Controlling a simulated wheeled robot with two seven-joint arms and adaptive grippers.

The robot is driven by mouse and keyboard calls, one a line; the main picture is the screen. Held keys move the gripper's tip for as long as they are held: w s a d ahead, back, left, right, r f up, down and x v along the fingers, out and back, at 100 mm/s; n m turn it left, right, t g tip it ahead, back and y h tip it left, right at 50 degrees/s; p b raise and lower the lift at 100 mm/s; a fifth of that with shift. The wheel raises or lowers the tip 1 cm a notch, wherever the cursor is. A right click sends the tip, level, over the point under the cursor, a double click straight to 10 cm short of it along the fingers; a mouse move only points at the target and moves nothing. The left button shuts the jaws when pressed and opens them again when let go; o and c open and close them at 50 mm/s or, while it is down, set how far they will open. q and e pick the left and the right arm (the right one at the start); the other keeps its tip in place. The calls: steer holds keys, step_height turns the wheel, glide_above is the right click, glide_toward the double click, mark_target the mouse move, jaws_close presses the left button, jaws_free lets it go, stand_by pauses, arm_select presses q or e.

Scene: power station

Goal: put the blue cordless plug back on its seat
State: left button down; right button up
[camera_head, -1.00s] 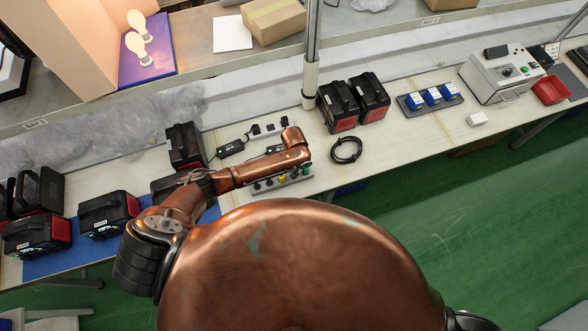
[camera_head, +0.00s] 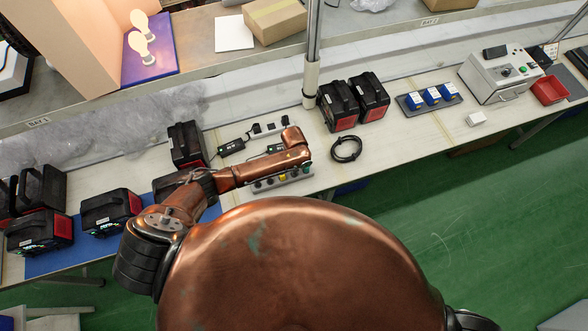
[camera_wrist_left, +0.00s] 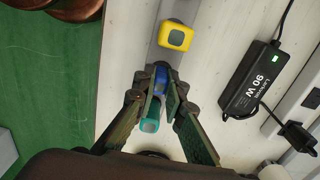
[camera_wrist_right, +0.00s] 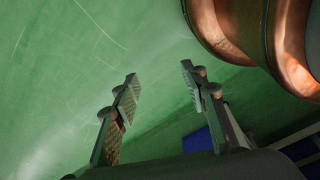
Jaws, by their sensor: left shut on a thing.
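The blue cordless plug (camera_wrist_left: 160,78) shows between the fingertips of my left gripper (camera_wrist_left: 160,84), which is shut on it. It is over or at the pale strip, and I cannot tell if it touches its seat. A teal plug (camera_wrist_left: 151,116) shows between the fingers, nearer the wrist camera. A yellow plug (camera_wrist_left: 175,36) stands on the strip beyond the fingertips. In the head view the power strip (camera_head: 304,173) lies along the bench's front edge, partly behind my left arm, which hides the blue plug. My right gripper (camera_wrist_right: 161,84) is open and empty over the green floor.
A black power adapter (camera_wrist_left: 252,79) with its cable lies right of the strip in the left wrist view. A coiled black cable (camera_head: 345,149) and black battery packs (camera_head: 338,106) are on the bench. More packs stand to the left.

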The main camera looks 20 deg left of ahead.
steer(key=shift+s, duration=0.9)
arm_select(q)
steer(key=shift+f, duration=0.1)
arm_select(e)
steer(key=shift+w+a, duration=0.2)
steer(key=shift+w, duration=0.1)
arm_select(q)
steer(key=c, duration=1.9)
jaws_free()
arm_select(e)
steer(key=shift+w, duration=0.1)
arm_select(q)
step_height(320, 180, up, 12)
arm_select(e)
steer(key=shift+d, duration=0.1)
